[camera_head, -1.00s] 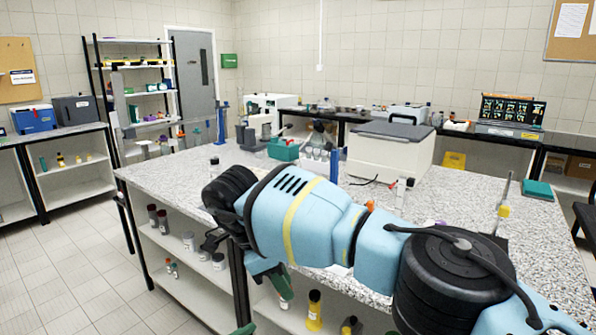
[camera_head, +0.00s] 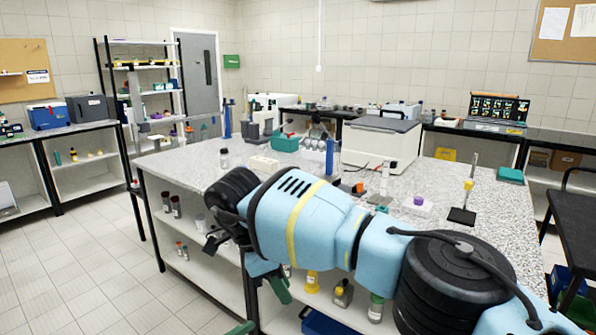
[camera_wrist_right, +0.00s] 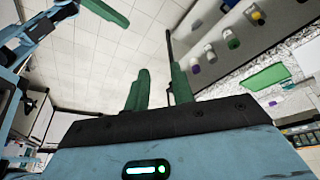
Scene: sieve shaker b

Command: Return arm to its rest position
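My right arm (camera_head: 300,215), light blue with black joints, reaches in from the lower right in the head view, in front of the bench. It is bent, and its wrist hangs by the bench's front edge. My right gripper (camera_head: 278,288) points down there, partly hidden by the arm. In the right wrist view, the right gripper (camera_wrist_right: 160,85) has two green fingers apart with nothing between them. A green fingertip of my left gripper (camera_head: 241,328) shows at the bottom edge of the head view. The rest of it is out of that view.
The speckled bench (camera_head: 190,165) stands close ahead, with bottles on its lower shelves. On top are a white box machine (camera_head: 380,145), a teal rack (camera_head: 285,144) and a small stand (camera_head: 465,200). The tiled floor (camera_head: 80,260) at left is clear.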

